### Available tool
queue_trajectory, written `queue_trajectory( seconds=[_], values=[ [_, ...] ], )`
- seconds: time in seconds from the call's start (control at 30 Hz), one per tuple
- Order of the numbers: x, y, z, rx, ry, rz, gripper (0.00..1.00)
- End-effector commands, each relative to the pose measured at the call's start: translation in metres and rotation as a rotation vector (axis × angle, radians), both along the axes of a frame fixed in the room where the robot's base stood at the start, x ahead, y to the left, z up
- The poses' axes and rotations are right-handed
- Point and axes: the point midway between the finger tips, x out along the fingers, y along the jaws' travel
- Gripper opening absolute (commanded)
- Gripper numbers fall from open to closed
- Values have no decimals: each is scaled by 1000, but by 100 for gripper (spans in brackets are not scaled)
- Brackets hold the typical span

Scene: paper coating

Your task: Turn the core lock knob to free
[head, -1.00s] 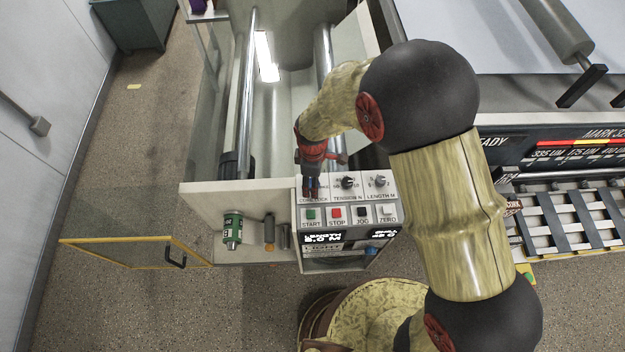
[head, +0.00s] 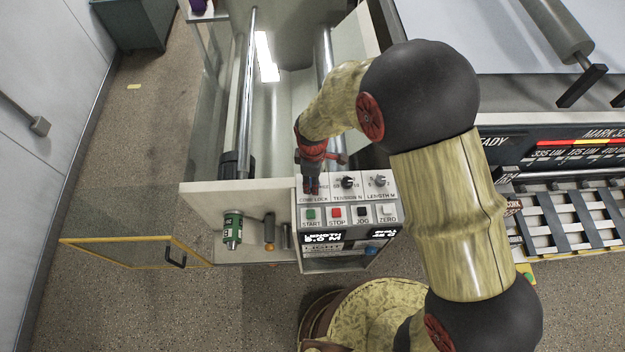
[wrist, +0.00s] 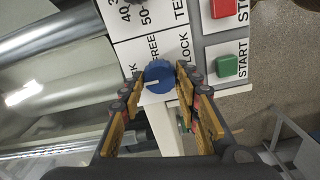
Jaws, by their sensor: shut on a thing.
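The core lock knob (wrist: 160,76) is blue and round with a white pointer mark, which points to the left in the wrist view. The printed words FREE and LOCK stand on the white panel just above it in that view. My gripper (wrist: 158,84) has one finger on each side of the knob and is shut on it. In the head view my gripper (head: 311,188) reaches down to the top left of the control panel (head: 348,212), over the CORE LOCK label, and hides the knob.
TENSION (head: 348,182) and LENGTH (head: 379,181) knobs sit right of my gripper. Below them are the START (head: 311,214), STOP (head: 336,212), JOG (head: 362,212) and ZERO (head: 387,210) buttons. Metal rollers (head: 239,95) lie behind the panel. A yellow-edged door (head: 120,241) stands open at left.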

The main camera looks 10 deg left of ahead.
Motion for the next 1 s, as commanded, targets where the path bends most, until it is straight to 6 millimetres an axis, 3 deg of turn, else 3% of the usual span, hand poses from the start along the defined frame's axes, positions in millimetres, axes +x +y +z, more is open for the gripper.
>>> queue_trajectory(
  seconds=[0.37, 1.0],
  values=[
    [1, 0, 0, 1, -2, -168, 7],
    [2, 0, -1, 1, -1, -766, 7]
  ],
)
